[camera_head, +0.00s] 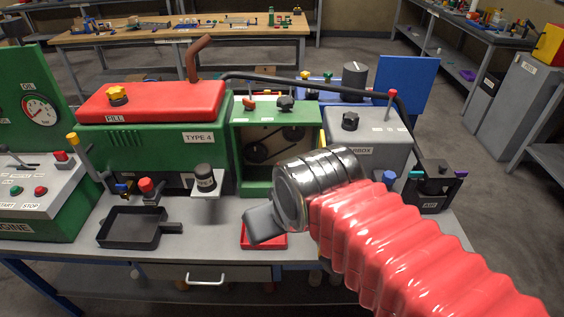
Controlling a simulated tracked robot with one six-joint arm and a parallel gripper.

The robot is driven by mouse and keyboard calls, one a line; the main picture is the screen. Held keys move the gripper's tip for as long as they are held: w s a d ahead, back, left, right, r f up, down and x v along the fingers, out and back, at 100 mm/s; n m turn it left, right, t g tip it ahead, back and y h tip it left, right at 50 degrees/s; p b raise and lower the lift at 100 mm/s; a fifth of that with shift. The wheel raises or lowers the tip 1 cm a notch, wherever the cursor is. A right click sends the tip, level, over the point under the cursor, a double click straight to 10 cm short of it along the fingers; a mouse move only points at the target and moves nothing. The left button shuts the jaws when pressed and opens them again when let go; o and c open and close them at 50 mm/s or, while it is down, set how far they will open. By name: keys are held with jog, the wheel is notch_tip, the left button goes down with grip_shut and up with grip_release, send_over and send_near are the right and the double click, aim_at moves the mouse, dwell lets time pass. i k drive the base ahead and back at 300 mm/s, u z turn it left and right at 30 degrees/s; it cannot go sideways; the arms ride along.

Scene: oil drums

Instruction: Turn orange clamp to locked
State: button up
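A small orange-red clamp-like knob (249,103) sits on the top left of the green belt housing (233,150). A dark knob (286,102) stands to its right. I cannot tell whether the orange part is locked. My gripper (260,224) is at the end of my arm, low and in front of the housing, well apart from the orange knob. Only its grey side shows, over a red tray (248,240). Its fingers are not clear, so I cannot tell whether it is open.
A green engine with a red cover (152,101) stands left, with a bent brown pipe (195,58) behind. A black pan (130,228) and a dark cylinder on a bracket (205,178) stand in front. A grey gearbox (368,137) and black hose (330,80) are right.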

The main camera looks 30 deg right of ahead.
aim_at(250, 105)
jog(key=u, duration=0.05)
jog(key=k, duration=0.25)
jog(key=z, duration=1.65)
jog(key=k, duration=0.8)
jog(key=u, duration=0.95)
jog(key=i, duration=1.3)
jog(key=z, duration=0.05)
